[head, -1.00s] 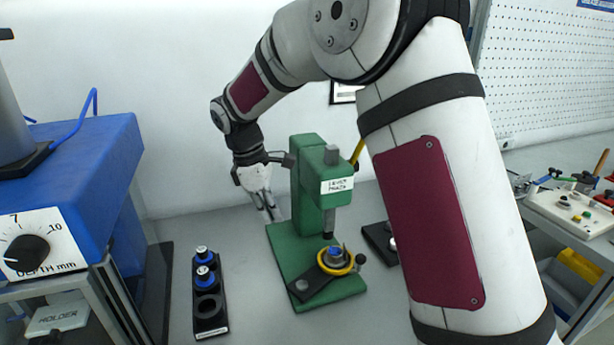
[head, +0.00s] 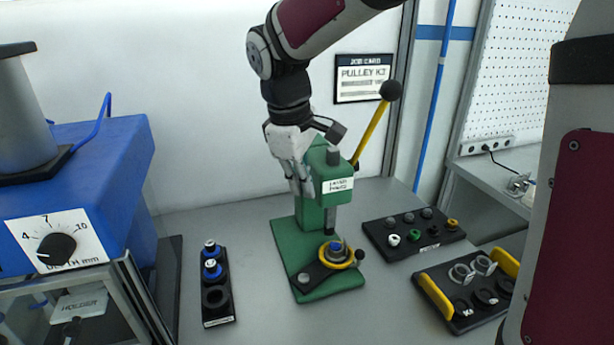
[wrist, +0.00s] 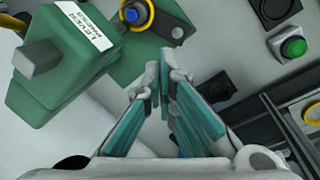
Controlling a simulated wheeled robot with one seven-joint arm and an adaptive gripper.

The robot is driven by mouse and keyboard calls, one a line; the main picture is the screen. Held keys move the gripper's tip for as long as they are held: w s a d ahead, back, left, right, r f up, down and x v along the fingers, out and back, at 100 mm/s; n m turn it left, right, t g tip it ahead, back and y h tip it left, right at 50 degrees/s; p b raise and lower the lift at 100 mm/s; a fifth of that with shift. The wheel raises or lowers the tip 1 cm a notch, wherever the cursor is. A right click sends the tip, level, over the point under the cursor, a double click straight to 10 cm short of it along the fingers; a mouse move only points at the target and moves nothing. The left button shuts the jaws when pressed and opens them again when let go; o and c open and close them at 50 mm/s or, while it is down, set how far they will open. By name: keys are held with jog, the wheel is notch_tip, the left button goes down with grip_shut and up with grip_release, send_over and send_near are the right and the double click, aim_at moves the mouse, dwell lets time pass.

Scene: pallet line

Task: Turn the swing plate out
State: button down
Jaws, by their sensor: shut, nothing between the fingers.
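The swing plate (head: 318,274) is a dark arm lying over the green base (head: 329,288) of the lever press (head: 316,205), under the press ram. It has a pivot disc at its left end, a yellow ring (head: 345,264) around a blue-topped part (head: 335,250), and a small dark knob (head: 360,254) at its right end. The ring and part also show at the top of the wrist view (wrist: 135,12). My gripper (head: 303,190) hangs beside the press column, above and apart from the plate. In the wrist view its fingers (wrist: 165,68) are shut and empty.
The press lever (head: 370,133) rises to the right. A black rack (head: 217,310) stands left of the press. A black tray of small knobs (head: 400,246) and a yellow-handled tray (head: 466,312) lie right. A blue machine (head: 105,180) fills the far left.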

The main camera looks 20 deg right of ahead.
jog(key=shift+s+d+r+m, duration=0.2)
jog(key=shift+s+r+m, duration=0.2)
jog(key=shift+s+r, duration=0.4)
jog(key=shift+s+f, duration=0.1)
jog(key=shift+f, duration=0.05)
jog(key=w+d+f+m+t+y+p, duration=0.1)
jog(key=w+d+f+m+t+p, duration=0.1)
jog(key=d+f+m+p, duration=0.3)
jog(key=w+d+f+m, duration=0.1)
jog(key=d+f+m, duration=0.3)
jog(key=d+f, duration=0.4)
jog(key=shift+d+f+t+y, duration=0.2)
jog(key=shift+d+t+y, duration=0.15)
jog(key=shift+d, duration=0.75)
jog(key=shift+f, duration=0.1)
jog(key=x, duration=0.9)
jog(key=shift+w+f, duration=0.2)
jog(key=shift+f, duration=0.15)
jog(key=shift+s, duration=0.1)
